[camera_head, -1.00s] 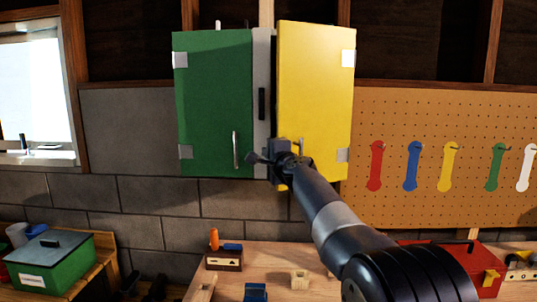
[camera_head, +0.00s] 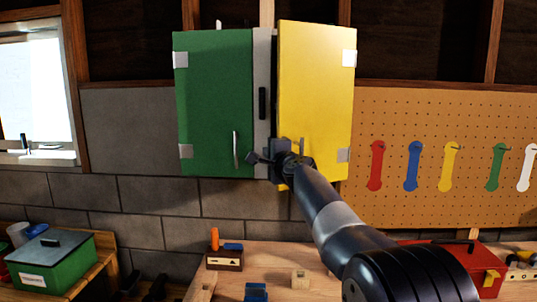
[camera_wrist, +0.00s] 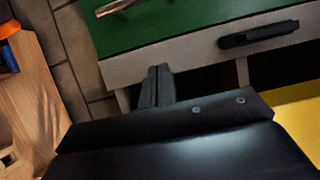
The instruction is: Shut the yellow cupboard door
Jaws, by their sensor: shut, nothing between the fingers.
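The yellow cupboard door (camera_head: 315,90) is on the right side of the wall cupboard, with its hinges at its right edge. It stands ajar; a dark gap shows between the grey strip and the yellow door (camera_wrist: 302,118) in the wrist view. The green door (camera_head: 213,95) beside it looks flush. My gripper (camera_head: 258,158) is at the lower left corner of the yellow door, in front of the grey strip, and hides that corner. In the wrist view my gripper (camera_wrist: 157,82) is shut and empty beside the grey strip (camera_wrist: 190,58). Whether it touches the door cannot be told.
A black handle (camera_head: 262,103) sits on the grey strip, and a metal handle (camera_head: 236,150) on the green door. A pegboard (camera_head: 440,110) with coloured tools is to the right. Below are a wooden bench (camera_head: 270,262) with blocks, a red box (camera_head: 440,258) and a green box (camera_head: 50,262).

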